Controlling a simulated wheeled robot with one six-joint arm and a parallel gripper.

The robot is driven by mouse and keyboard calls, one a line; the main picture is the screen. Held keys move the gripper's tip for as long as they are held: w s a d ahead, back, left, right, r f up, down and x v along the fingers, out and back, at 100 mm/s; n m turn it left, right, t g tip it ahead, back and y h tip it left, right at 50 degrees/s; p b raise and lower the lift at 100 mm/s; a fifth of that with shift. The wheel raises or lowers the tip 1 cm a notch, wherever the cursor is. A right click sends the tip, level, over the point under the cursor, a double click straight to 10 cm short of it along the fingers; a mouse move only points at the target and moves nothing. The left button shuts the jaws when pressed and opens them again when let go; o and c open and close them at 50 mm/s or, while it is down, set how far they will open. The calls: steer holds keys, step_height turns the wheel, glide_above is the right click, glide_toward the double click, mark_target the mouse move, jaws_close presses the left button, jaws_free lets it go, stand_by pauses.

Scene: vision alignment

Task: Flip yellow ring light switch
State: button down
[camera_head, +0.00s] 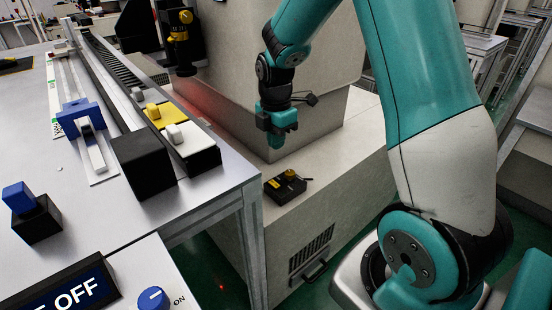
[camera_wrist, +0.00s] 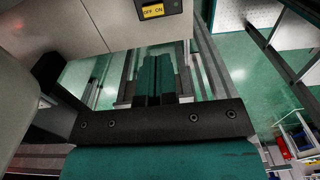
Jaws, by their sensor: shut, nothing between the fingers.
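The ring light switch (camera_head: 285,188) is a small black box with a yellow rocker and a yellow label, on the pale ledge of the machine. In the wrist view its black box with a yellow "OFF ON" label (camera_wrist: 153,11) shows at the top edge, partly cut off. The rocker's position is too small to tell. My gripper (camera_head: 276,141) hangs above and slightly left of the switch, apart from it. In the wrist view its teal fingers (camera_wrist: 155,78) are together and empty, pointing toward the label.
The pale machine ledge (camera_head: 330,155) is otherwise mostly clear around the switch. A grey table (camera_head: 90,215) at the left bears a yellow-topped block (camera_head: 164,115), a white-topped block (camera_head: 192,139) and a blue fixture (camera_head: 82,118). A panel with an "OFF" display (camera_head: 75,290) and blue knob (camera_head: 153,299) is at the front.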

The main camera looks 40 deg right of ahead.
mark_target(274, 184)
step_height(274, 184, down, 13)
steer(key=shift+s+r, duration=0.15)
steer(key=shift+f, duration=0.2)
steer(key=shift+s+f+b, duration=0.15)
steer(key=shift+f+b, duration=0.05)
steer(key=shift+b, duration=0.1)
stand_by(0.4)
steer(key=shift+w+r+p, duration=0.25)
steer(key=shift+w+p, duration=0.1)
steer(key=shift+w, duration=0.45)
steer(key=shift+r, duration=0.15)
step_height(274, 184, up, 14)
steer(key=p, duration=0.3)
steer(key=shift+w, duration=0.25)
